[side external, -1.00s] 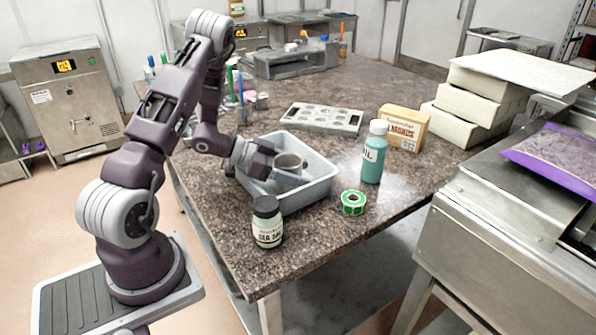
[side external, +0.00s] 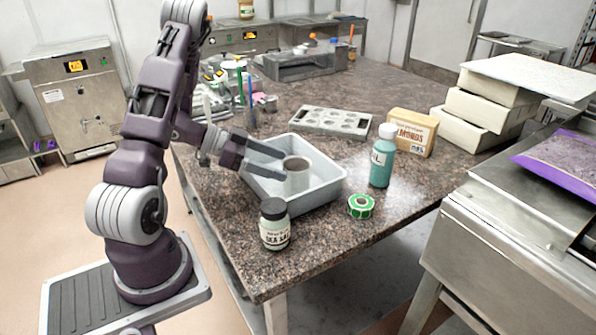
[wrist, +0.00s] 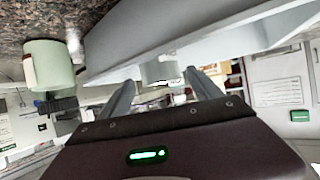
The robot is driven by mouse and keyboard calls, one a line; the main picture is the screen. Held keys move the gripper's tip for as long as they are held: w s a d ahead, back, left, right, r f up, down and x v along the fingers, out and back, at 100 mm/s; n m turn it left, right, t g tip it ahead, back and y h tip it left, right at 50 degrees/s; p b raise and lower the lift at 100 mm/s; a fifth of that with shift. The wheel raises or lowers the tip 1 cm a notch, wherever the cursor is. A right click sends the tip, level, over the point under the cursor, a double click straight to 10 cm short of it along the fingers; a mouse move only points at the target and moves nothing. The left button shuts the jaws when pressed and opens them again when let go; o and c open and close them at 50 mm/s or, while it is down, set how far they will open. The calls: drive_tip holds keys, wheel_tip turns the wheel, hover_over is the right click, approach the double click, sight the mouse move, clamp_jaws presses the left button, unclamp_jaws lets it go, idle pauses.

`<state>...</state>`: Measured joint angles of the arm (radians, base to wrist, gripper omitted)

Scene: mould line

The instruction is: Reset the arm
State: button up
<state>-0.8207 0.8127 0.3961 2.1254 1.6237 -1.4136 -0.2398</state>
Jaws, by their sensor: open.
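My gripper (side external: 284,166) is open and empty, with its two fingers apart. It reaches in over the left edge of the grey bin (side external: 318,198). A grey metal cup (side external: 297,180) stands upright inside the bin, just beyond the fingertips. In the wrist view my gripper (wrist: 160,76) has its fingers spread, with part of the cup (wrist: 160,70) showing between and beyond them. The bin (wrist: 180,35) fills the upper part of that view. I cannot tell from these frames whether a fingertip touches the cup.
A sea salt jar (side external: 274,226) stands in front of the bin, near the table edge. A green tape roll (side external: 361,206), a teal bottle (side external: 382,163) and an almonds box (side external: 413,132) stand to the right. A mould tray (side external: 330,122) lies behind. Markers (side external: 249,95) stand at back left.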

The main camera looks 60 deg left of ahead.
drive_tip(key=v, duration=0.3)
drive_tip(key=shift+s, duration=0.1)
